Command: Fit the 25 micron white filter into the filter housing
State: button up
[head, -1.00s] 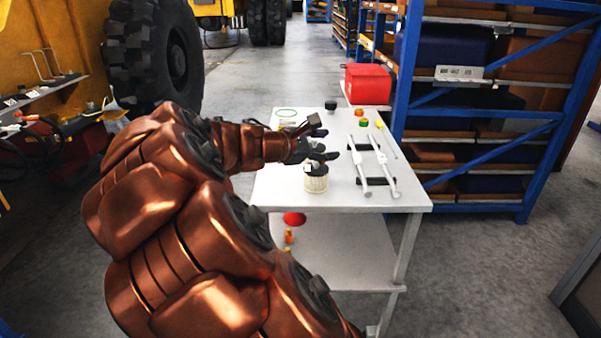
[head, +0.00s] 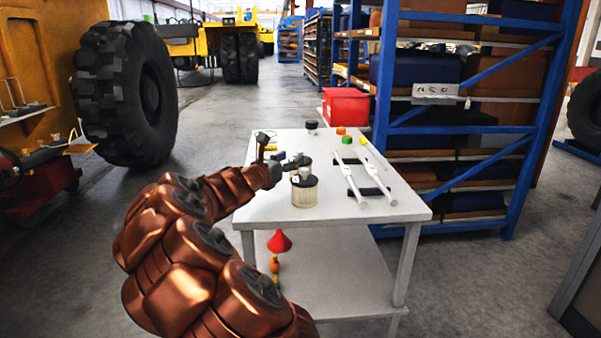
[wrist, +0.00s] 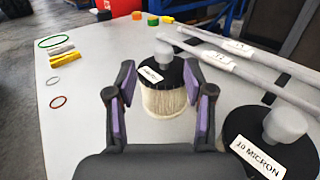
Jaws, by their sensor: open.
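In the wrist view, a white pleated filter (wrist: 165,100) with a black top cap and grey knob stands upright on the table (wrist: 95,120). Its label is too small to read. My gripper (wrist: 160,82) is open, with one finger on each side of this filter; I cannot tell whether they touch it. A second filter (wrist: 268,135), labelled 10 MICRON, stands at the right. In the head view, one pale filter with a black cap (head: 304,193) stands near the table's front, and my gripper (head: 290,165) is just behind it, partly hiding the other. I cannot identify the filter housing.
Two long grey rods (head: 352,178) on black supports lie to the right. Green, orange and yellow small parts and a black-topped item (head: 311,126) stand at the back. A green ring (wrist: 55,41) lies left. A red box (head: 345,106) and blue shelving (head: 385,90) stand beyond.

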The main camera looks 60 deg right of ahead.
aim_at(298, 154)
jog(key=shift+s+d+r+b, duration=0.15)
jog(key=shift+d+b, duration=0.05)
jog(key=shift+d, duration=1.15)
jog(key=shift+s+d+r+b, duration=0.15)
jog(key=shift+d, duration=1.2)
jog(key=shift+c, duration=0.4)
grip_shut()
